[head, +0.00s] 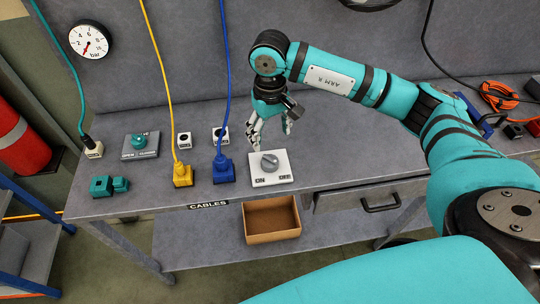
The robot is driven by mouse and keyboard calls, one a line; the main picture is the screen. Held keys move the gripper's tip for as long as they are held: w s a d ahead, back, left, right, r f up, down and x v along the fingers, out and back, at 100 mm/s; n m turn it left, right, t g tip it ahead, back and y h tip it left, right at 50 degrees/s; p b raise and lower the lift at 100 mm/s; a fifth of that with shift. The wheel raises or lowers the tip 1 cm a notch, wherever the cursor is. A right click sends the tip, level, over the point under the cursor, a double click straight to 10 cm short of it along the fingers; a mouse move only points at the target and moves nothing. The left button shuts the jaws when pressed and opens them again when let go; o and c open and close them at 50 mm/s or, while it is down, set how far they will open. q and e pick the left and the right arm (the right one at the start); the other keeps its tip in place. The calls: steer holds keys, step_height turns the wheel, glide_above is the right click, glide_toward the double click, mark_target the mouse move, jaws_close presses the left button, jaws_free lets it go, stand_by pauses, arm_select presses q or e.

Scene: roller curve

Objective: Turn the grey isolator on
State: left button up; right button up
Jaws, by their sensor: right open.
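The grey isolator (269,162) is a round grey rotary knob on a white plate (284,177) on the bench. The plate has ON printed at its front left and OFF at its front right. I cannot tell clearly which label the knob points to. My right gripper (268,140) is open and empty, reaching down from above, just behind the knob. Its fingers are spread, and they look apart from the knob, though the exact gap is hard to judge. My left gripper is not in view.
A blue plug (223,170) and a yellow plug (182,175) with upright cables stand left of the isolator. A teal valve knob (139,142) is farther left. An open cardboard box (271,220) sits below the bench's front edge. A drawer (370,195) is at right.

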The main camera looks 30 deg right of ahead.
mark_target(270, 158)
step_height(270, 158, down, 10)
steer(key=p, duration=0.2)
steer(key=shift+r+p, duration=0.2)
steer(key=shift+p, duration=0.1)
steer(key=shift+f, duration=0.7)
steer(key=c, duration=1.2)
steer(key=shift+o, duration=0.2)
steer(key=shift+f+m+b, duration=0.15)
steer(key=shift+m+b, duration=0.45)
steer(key=shift+b, duration=0.3)
steer(key=m+b, duration=0.7)
steer(key=b, duration=0.1)
steer(key=shift+m, duration=0.4)
steer(key=m+b, duration=0.4)
steer(key=shift+m, duration=0.3)
steer(key=shift+r+m+b, duration=0.2)
steer(key=shift+m+b, duration=1.25)
steer(key=shift+m, duration=0.65)
